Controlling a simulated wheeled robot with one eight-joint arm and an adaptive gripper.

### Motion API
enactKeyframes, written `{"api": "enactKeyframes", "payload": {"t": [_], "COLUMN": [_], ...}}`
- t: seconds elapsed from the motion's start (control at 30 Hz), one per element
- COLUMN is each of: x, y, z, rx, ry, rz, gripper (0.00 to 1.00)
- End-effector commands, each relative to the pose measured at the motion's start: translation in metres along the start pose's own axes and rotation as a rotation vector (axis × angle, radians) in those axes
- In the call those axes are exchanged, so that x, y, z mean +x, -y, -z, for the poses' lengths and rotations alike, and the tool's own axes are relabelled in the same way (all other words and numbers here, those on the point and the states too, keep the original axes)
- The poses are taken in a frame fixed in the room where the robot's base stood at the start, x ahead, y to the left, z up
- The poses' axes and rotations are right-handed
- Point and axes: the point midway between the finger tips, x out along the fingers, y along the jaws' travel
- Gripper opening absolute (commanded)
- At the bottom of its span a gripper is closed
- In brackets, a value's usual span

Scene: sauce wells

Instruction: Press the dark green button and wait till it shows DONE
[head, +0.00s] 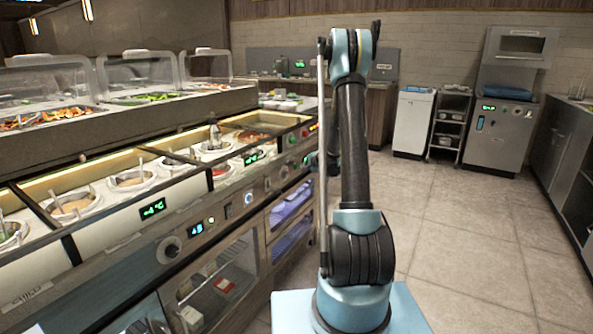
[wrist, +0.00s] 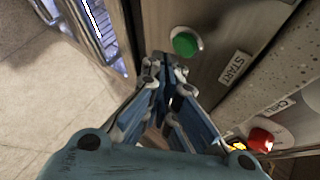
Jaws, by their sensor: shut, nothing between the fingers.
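My gripper (wrist: 166,66) is shut and empty. Its fingertips appear just below the button in the picture, seemingly apart from it; the exact gap cannot be told. In the head view a small green button (head: 292,139) shows on the far end of the counter front. A red-lit display (head: 309,129) is near it, too small to read. My gripper is mostly hidden behind my arm there.
A red knob or button (wrist: 261,140) sits near a CHILI label (wrist: 272,108). The counter (head: 120,250) with several sauce wells runs along the left. Open tiled floor (head: 460,220) lies to the right. A steel machine (head: 497,135) stands at the back.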

Motion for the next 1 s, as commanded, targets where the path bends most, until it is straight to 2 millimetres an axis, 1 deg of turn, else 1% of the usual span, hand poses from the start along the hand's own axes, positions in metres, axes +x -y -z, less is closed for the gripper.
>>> {"api": "enactKeyframes", "payload": {"t": [0.6, 1.0], "x": [0.0001, 0.0037], "y": [0.0001, 0.0049], "z": [-0.0003, -0.0055], "rx": [0.000, -0.001], "ry": [0.000, 0.001], "rz": [0.000, 0.000], "gripper": [0.00, 0.00]}}
